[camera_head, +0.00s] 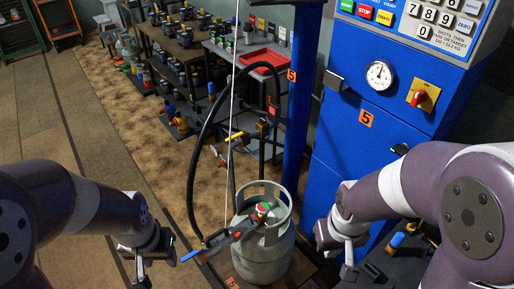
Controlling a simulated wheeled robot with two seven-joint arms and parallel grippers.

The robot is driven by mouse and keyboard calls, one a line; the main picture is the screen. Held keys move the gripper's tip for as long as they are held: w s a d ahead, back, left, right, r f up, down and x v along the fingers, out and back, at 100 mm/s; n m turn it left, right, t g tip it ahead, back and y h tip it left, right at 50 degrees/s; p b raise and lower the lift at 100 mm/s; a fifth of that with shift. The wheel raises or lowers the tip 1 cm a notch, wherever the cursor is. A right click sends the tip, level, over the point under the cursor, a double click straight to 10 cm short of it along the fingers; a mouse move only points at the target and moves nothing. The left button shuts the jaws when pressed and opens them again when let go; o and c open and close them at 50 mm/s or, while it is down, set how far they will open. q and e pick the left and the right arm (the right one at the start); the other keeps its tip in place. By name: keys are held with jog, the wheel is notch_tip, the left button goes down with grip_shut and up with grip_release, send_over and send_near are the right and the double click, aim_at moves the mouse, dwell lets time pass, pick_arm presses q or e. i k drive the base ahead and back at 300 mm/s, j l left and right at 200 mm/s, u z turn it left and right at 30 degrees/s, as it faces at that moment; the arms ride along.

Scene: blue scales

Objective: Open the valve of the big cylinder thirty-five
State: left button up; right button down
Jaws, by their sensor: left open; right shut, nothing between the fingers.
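A grey gas cylinder (262,262) with a collar handle stands upright on a low platform at bottom centre. I cannot read a number thirty-five on it. Its valve (263,210), with a red and green top, sits inside the collar. A connector with a blue lever (191,256) is at the valve's left, on a black hose (190,185). My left gripper (141,268) is open and empty, left of the cylinder and apart from it. My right gripper (347,262) is shut and empty, right of the cylinder and apart from it. Its fingertips are small in view.
A blue scale cabinet (350,165) with a dial, red switch and keypad stands at right. A blue post (302,100) rises behind the cylinder. Benches with valves and a red tray (264,60) stand behind. The floor (110,140) at left is mostly clear.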

aim_at(262, 208)
jog(key=k+z, duration=0.2)
jog(key=z, duration=0.2)
jog(key=k+l+z, duration=0.1)
jog(key=z, duration=0.25)
jog(key=k+l+z, duration=0.2)
jog(key=z, duration=0.2)
jog(key=i+j+z, duration=0.1)
jog(key=j, duration=0.3)
jog(key=i+j+z, duration=0.15)
jog(key=j, duration=0.3)
jog(key=j+z, duration=0.1)
jog(key=j, duration=0.3)
jog(key=i+j+z, duration=0.1)
jog(key=j, duration=0.35)
